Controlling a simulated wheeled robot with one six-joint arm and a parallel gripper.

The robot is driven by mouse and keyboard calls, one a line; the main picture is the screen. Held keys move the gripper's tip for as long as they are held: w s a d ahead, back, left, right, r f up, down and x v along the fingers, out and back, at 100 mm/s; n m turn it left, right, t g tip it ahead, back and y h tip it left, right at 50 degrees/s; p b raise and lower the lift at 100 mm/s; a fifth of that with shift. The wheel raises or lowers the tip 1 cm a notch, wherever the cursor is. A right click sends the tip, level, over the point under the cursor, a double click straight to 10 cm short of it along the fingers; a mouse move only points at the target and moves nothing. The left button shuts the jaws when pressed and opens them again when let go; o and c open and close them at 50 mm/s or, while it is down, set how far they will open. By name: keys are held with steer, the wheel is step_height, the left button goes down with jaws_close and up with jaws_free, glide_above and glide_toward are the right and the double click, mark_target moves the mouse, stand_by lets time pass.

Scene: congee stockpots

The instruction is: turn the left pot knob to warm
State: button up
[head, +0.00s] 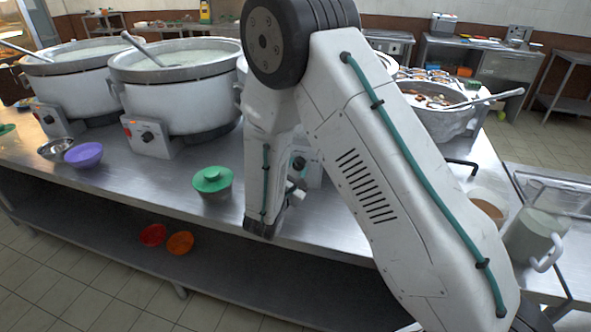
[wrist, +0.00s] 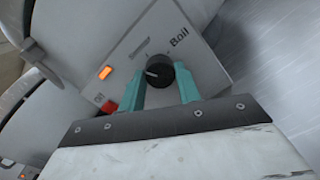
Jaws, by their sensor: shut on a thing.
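In the wrist view my gripper (wrist: 162,82) has its two teal fingers closed on either side of a round black knob (wrist: 163,67). The knob's white pointer mark faces left in that view, away from the printed word Boil at upper right. The knob sits on a grey control box (wrist: 203,66) with a lit orange lamp (wrist: 105,73) and a red switch (wrist: 110,106). In the head view the left pot (head: 75,68) stands at far left, its control box (head: 50,121) on its front. My arm hides most of my gripper there, so I cannot tell which pot's knob it holds.
A middle pot (head: 170,88) stands beside the left one. A purple bowl (head: 83,155), a metal bowl (head: 56,148) and a green lidded bowl (head: 212,180) sit along the steel counter (head: 130,188). Red (head: 152,235) and orange (head: 180,243) bowls lie on the shelf below.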

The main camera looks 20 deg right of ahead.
steer(key=n, duration=0.5)
steer(key=shift+t, duration=0.3)
steer(key=shift+n, duration=2.1)
steer(key=o, duration=1)
steer(key=shift+s, duration=0.1)
steer(key=v, duration=0.7)
steer(key=shift+s+a+f, duration=0.1)
steer(key=shift+s+a, duration=0.1)
steer(key=shift+s, duration=0.15)
